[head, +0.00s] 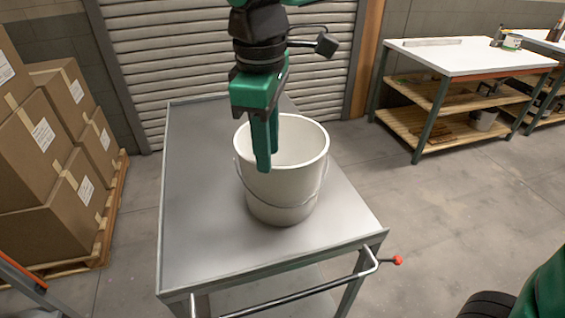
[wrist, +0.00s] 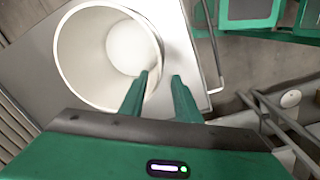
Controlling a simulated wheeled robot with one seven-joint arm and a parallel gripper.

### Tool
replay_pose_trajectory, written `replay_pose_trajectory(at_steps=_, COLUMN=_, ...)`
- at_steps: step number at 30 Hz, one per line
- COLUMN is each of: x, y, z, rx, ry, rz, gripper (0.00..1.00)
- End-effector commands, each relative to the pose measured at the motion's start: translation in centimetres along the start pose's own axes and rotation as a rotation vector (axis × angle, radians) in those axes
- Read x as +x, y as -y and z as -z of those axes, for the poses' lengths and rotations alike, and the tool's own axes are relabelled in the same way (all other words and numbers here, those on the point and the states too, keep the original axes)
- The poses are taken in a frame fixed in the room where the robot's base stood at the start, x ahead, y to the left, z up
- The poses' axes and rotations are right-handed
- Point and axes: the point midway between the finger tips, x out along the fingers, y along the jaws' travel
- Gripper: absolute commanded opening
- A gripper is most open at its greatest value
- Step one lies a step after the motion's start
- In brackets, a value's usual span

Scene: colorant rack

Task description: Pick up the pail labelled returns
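A white pail (head: 292,190) with a thin wire handle stands upright on a grey metal cart top (head: 205,225). It is empty inside, and no label shows on the sides in view. The pail (wrist: 75,85) also shows from above in the wrist view. My green gripper (head: 266,160) points down at the pail's rim. In the wrist view, the fingers (wrist: 162,78) are apart, with the rim passing between them: one finger over the inside, the other outside. A gap shows between the fingers and the wall, so the gripper looks open.
Stacked cardboard boxes (head: 45,150) stand on a pallet at left. A white-topped workbench (head: 465,57) stands at right. A roller shutter (head: 200,50) is behind. Open floor lies right of the cart.

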Motion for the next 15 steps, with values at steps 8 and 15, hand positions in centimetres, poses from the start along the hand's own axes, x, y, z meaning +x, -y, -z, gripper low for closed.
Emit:
replay_pose_trajectory(at_steps=8, x=3.6, y=-0.2, z=-0.3, rx=0.003, ry=0.004, rz=0.002, gripper=0.3)
replay_pose_trajectory(at_steps=15, x=5.5, y=-0.3, z=-0.3, rx=0.006, ry=0.001, rz=0.001, gripper=0.3)
